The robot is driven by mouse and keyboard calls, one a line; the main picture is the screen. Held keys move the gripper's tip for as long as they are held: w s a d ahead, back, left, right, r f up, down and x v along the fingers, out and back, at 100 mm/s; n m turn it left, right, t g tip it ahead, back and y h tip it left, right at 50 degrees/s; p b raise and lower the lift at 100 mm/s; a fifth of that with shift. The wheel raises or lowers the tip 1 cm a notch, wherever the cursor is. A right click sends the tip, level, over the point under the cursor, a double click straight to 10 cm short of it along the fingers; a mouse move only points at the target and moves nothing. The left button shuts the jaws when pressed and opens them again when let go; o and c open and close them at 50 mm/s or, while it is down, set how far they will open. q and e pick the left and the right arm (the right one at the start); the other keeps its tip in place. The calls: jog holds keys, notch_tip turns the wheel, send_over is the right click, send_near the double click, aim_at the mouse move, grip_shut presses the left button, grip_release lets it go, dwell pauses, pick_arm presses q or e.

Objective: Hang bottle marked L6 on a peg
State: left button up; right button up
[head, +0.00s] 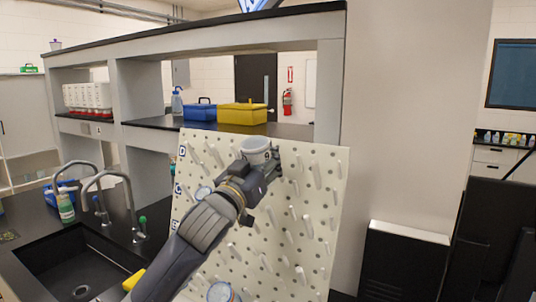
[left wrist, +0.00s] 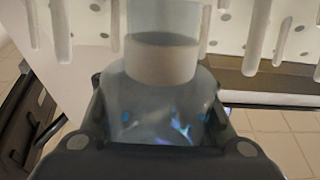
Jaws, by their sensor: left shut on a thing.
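My left gripper (head: 268,166) is in front of the upper part of the white pegboard (head: 320,225). It is shut on a clear bottle (head: 256,146) with a pale band. In the left wrist view the bottle (left wrist: 160,90) sits between the fingers, with white pegs on both sides of its narrower end. No L6 mark is readable on it. I cannot tell whether the bottle touches a peg. Several bare pegs (head: 308,226) stick out of the board. My right gripper is not in view.
A black sink (head: 80,270) with taps is at the left. A blue box (head: 200,112) and a yellow box (head: 242,114) stand on the shelf behind the board.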

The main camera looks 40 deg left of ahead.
aim_at(281, 182)
pick_arm(q)
jog(key=shift+w+f+b, duration=0.25)
jog(key=shift+f+b, duration=0.35)
jog(key=shift+f, duration=0.25)
jog(key=shift+w+f+b, duration=0.25)
jog(key=shift+f+b, duration=0.3)
jog(key=shift+f, duration=0.25)
jog(key=shift+w+f+b, duration=0.25)
jog(key=shift+f+b, duration=0.2)
jog(key=shift+f, duration=0.25)
jog(key=shift+w+f+b, duration=0.2)
jog(key=shift+f+b, duration=0.25)
jog(key=shift+f, duration=0.25)
jog(key=shift+w+f+b, duration=0.3)
jog(key=shift+f+b, duration=0.25)
jog(key=shift+f, duration=0.45)
jog(key=shift+w+f+b, duration=0.25)
jog(key=shift+f+b, duration=0.3)
jog(key=shift+f, duration=0.45)
grip_shut()
jog(key=shift+w, duration=0.1)
jog(key=o, duration=1.1)
grip_release()
jog(key=shift+o, duration=1.4)
jog(key=shift+r, duration=0.1)
jog(key=shift+a+r, duration=0.1)
jog(key=shift+a, duration=0.05)
jog(key=shift+r, duration=0.1)
jog(key=shift+s, duration=0.2)
